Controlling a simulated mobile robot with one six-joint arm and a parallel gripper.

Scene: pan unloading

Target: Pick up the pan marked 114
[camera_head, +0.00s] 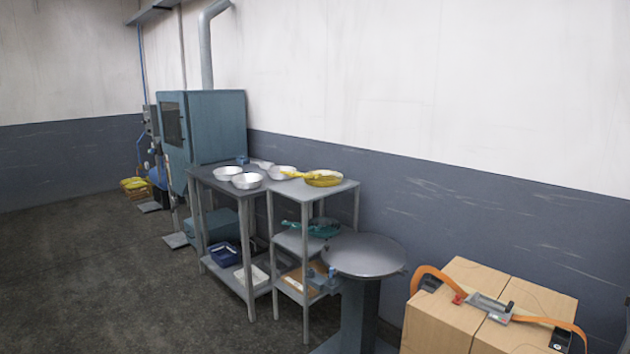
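Several round metal pans stand on the top of a grey metal table. One silver pan (246,181) is near the table's front edge, another silver pan (227,173) is behind it to the left, and a third (283,173) is to the right. The number 114 cannot be read on any pan at this size. My gripper is not in view.
The two-part table (262,188) has lower shelves with a blue bin (224,254) and a green item (312,229). A round grey pedestal (364,256) and strapped cardboard boxes (445,318) stand to the right. A blue-green cabinet (220,125) is behind.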

